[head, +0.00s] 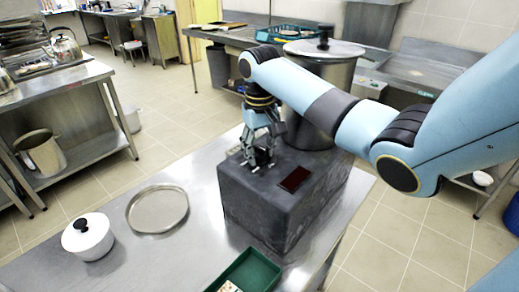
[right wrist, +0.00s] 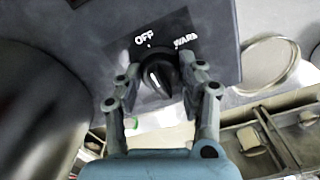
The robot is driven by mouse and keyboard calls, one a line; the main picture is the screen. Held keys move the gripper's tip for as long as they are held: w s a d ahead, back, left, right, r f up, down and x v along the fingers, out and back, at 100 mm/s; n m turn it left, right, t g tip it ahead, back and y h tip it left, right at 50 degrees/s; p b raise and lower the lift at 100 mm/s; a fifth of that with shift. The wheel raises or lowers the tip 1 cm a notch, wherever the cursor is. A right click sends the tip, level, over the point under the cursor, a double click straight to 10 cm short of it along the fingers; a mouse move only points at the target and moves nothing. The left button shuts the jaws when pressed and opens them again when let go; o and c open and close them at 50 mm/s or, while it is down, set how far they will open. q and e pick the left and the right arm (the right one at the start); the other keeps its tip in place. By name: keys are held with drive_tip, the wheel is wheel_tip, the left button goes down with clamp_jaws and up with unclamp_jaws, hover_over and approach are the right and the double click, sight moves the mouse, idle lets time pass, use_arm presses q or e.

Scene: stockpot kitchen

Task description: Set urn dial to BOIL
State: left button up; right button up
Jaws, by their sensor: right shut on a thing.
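The dark grey box-shaped urn base (head: 285,205) stands on the steel table, with a dark red panel on its top. The tall metal pot with a lid (head: 318,85) rises behind it. My right gripper (head: 260,160) reaches down to the top of the base. In the right wrist view the black dial (right wrist: 157,75) sits on a dark plate marked OFF and WARM. My right gripper (right wrist: 160,80) has a finger on each side of the dial and is shut on it. No BOIL mark is visible, and the dial's exact setting is hard to tell. My left gripper is not in view.
On the steel table (head: 175,255) are a white lidded pot (head: 88,237), a round metal tray (head: 158,209) and a green tray (head: 252,272). A side bench with a kettle (head: 64,47) stands at left. Table surface left of the base is mostly clear.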

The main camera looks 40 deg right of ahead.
idle(0.3)
drive_tip(key=m, duration=0.5)
drive_tip(key=shift+m, duration=0.4)
drive_tip(key=m, duration=1.2)
drive_tip(key=shift+w+r+m, duration=0.1)
drive_tip(key=shift+m, duration=0.3)
drive_tip(key=m, duration=0.5)
drive_tip(key=shift+m, duration=0.3)
drive_tip(key=o, duration=1.2)
